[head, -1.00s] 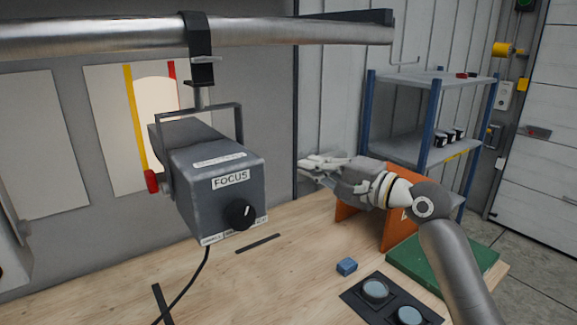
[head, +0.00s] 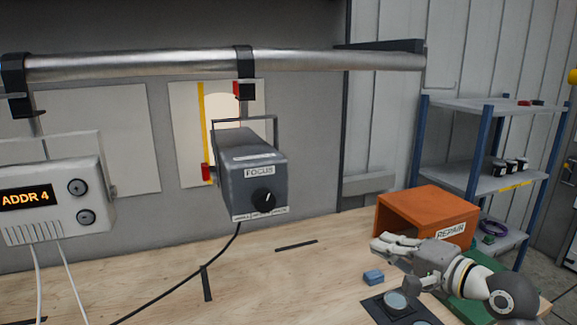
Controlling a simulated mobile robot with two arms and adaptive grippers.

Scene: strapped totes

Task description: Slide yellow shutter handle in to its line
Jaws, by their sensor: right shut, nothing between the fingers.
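A dark grey lamp (head: 250,182) with a FOCUS label and a black knob hangs in a yoke from the metal pipe. A short red piece (head: 237,90) shows at the patch's other side, beside the clamp. I cannot make out a yellow shutter handle on the lamp. My right gripper (head: 384,246) is shut and empty over the bench at lower right, in front of an orange box and well apart from the lamp. My left gripper is out of view.
The pipe (head: 150,66) crosses above. A white ADDR 4 box (head: 55,200) hangs at left. The orange REPAIR box (head: 425,208), a blue block (head: 373,278) and a button panel (head: 380,310) are near my right arm. The bench (head: 235,275) is clear in the middle.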

